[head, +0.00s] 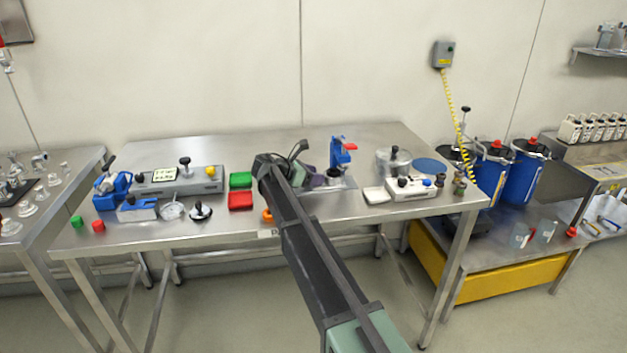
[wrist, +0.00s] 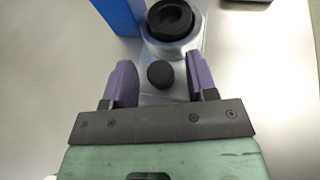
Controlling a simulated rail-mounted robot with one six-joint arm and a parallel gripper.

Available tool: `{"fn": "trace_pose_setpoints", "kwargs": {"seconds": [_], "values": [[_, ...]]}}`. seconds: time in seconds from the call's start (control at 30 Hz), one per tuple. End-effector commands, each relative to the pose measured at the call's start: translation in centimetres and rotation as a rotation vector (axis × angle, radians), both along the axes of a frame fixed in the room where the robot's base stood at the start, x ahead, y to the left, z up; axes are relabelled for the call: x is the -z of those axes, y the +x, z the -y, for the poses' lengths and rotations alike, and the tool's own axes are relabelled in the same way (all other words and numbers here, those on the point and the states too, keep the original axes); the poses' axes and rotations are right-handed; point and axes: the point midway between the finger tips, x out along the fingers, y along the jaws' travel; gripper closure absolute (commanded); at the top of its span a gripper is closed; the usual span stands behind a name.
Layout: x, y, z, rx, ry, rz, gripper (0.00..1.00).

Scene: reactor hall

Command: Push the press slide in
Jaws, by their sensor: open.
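The blue press (head: 340,155) with a red part at its top stands toward the back of the middle table. Its blue column (wrist: 120,15) also shows at the top of the wrist view. The press slide (wrist: 188,58) is a pale metal strip in the wrist view, carrying a black ring-shaped seat (wrist: 170,20) and a round black knob (wrist: 160,75) at its near end. My gripper (wrist: 160,85) is open, with purple fingers on either side of the knob and visible gaps to both. In the head view my gripper (head: 317,180) is beside the press, partly hidden by my arm.
Green (head: 240,180) and red (head: 240,201) trays lie left of my arm. A white control box (head: 410,189) and a metal pot (head: 393,161) stand right of the press. A grey instrument box (head: 183,181) is at the left. The table's front strip is mostly bare.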

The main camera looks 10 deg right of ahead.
Motion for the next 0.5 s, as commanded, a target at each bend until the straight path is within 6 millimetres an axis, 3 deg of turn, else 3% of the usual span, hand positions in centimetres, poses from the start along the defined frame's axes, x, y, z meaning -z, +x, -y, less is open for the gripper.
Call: {"fn": "trace_pose_setpoints", "kwargs": {"seconds": [0.2,0.5], "values": [[-0.05,0.0,0.01,0.0,0.0,0.0,0.51],[-0.05,-0.02,-0.02,0.0,0.0,0.0,0.97]]}}
